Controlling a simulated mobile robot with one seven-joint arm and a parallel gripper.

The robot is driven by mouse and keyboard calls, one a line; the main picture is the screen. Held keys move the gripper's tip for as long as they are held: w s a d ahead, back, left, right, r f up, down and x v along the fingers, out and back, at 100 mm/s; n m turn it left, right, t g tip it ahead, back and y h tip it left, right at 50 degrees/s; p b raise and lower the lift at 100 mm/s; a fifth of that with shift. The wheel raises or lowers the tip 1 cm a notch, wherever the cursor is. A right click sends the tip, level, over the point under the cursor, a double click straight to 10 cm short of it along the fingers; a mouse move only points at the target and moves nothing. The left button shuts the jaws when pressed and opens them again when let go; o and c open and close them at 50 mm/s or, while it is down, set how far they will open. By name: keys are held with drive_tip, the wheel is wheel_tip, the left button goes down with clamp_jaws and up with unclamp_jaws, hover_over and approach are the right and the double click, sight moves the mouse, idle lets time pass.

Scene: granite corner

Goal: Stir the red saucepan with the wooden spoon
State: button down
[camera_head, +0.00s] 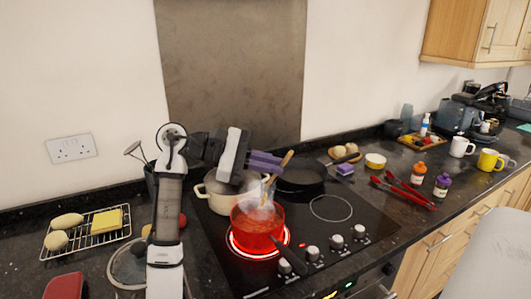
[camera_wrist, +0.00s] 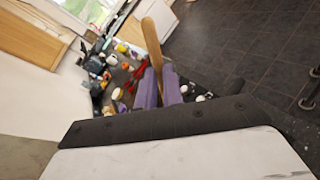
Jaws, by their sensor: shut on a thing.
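The red saucepan (camera_head: 258,232) stands on a glowing front burner of the black hob, its dark handle pointing to the lower right. Pale steam or haze hangs over its mouth. My gripper (camera_head: 277,166) is above the pan with its purple fingers shut on the wooden spoon (camera_head: 286,160). The spoon is tilted, its upper end above the fingers and its lower part reaching down toward the pan's mouth. Haze hides whether its tip touches the contents. In the wrist view the spoon (camera_wrist: 152,42) stands up between the purple fingers (camera_wrist: 159,90).
A cream pot (camera_head: 222,196) is behind the saucepan to the left, and a black frying pan (camera_head: 302,178) is behind it to the right. The front right burner (camera_head: 331,207) is empty. Red tongs (camera_head: 404,191) and bottles lie or stand farther right. A wire rack (camera_head: 86,233) is at left.

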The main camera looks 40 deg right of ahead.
drive_tip(key=w+f, duration=0.3)
drive_tip(key=f, duration=0.7)
drive_tip(key=shift+d+f, duration=0.15)
drive_tip(key=shift+d, duration=0.25)
drive_tip(key=shift+w, duration=0.1)
idle(0.4)
